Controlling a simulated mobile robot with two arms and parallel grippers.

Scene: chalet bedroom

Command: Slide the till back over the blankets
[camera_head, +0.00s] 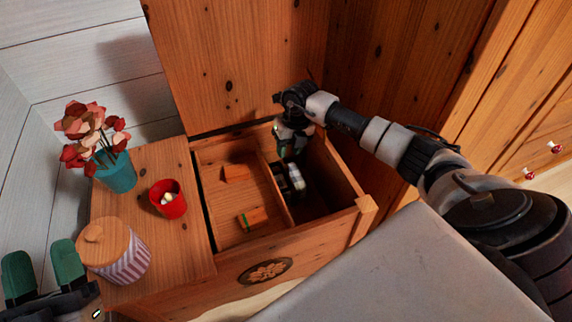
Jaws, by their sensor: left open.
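The till (225,205) is a shallow wooden tray inside the left part of the open wooden chest (300,238). My left gripper (43,270) is open and empty at the lower left, beside the striped jar.
A wooden surface (150,250) left of the till carries a teal vase with red flowers (116,172), a red cup (168,199) and a striped jar with a wooden lid (118,255). The raised lid (235,60) stands behind the chest. Drawers (535,130) stand at the right.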

